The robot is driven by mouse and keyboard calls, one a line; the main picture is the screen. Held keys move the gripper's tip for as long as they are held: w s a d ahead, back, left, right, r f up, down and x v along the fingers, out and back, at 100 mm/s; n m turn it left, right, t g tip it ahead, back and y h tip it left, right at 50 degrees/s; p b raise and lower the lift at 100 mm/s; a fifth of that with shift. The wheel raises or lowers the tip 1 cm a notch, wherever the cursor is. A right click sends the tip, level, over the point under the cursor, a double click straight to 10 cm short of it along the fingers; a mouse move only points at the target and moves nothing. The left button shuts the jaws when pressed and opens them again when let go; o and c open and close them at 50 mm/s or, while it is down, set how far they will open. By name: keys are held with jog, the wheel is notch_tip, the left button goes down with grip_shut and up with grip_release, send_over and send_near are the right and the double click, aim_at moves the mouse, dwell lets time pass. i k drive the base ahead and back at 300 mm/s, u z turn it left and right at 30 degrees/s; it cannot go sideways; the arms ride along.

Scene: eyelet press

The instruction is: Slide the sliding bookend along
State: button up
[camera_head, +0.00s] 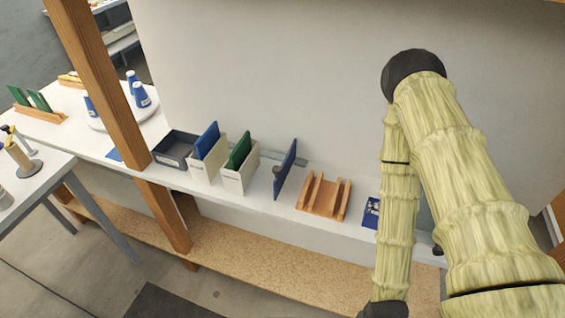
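The sliding bookend appears to be the upright blue panel (287,172) on the white shelf, slightly tilted in the picture. A small dark grey part sits at its left face, and a grey strip (299,161) runs behind it along the wall. To its left, a white box (240,181) holds a green panel (240,150); a gap lies between box and bookend. To its right stands a wooden slotted rack (323,197), apart from it. My gripper is not in view; my arm folds down at the right, and its lower end leaves the bottom edge.
Another white box (207,168) with a blue panel and a dark grey tray (174,150) stand further left. A blue card (371,212) lies right of the rack, beside my arm. A wooden post (105,85) crosses the shelf's left part. A lower cork-coloured shelf (245,263) runs below.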

aim_at(286, 165)
jog(key=z, duration=0.05)
jog(key=k, duration=1.15)
jog(key=u, duration=0.35)
jog(key=i, duration=0.6)
jog(key=z, duration=0.35)
